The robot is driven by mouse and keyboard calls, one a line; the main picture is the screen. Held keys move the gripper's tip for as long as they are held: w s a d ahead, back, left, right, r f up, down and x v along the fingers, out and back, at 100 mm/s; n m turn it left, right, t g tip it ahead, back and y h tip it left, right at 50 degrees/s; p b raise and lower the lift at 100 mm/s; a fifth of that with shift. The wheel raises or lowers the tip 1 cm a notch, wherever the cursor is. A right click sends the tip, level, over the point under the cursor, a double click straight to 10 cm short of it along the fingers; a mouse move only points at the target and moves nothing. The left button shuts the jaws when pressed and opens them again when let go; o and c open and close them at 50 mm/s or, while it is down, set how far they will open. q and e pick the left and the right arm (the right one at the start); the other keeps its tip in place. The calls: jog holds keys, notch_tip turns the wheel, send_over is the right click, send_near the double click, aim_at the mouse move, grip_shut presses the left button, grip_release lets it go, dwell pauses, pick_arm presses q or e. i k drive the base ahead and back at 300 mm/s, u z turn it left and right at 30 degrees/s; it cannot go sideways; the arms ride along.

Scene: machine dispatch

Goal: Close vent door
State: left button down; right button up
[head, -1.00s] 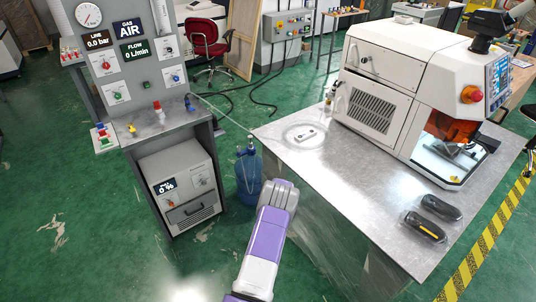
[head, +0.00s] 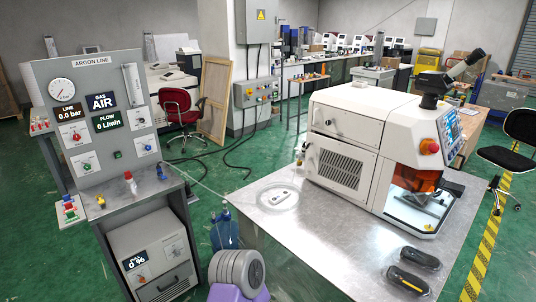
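A white bench machine (head: 410,135) stands on the metal table, with an orange window (head: 414,178) at its front right. Its left side has a panel with a dark slatted vent (head: 341,168), which looks flush with the casing; whether it is fully latched cannot be told. Above it is a second panel (head: 343,127) with a small dark latch. A grey and purple part of my own arm shows at the bottom centre, in front of the table. Neither gripper is in view.
An argon line panel (head: 100,125) and a blue bottle (head: 224,230) stand left of the table.

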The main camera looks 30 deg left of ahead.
aim_at(346, 169)
jog(key=u, duration=2.05)
jog(key=i, duration=2.15)
jog(key=z, duration=2.3)
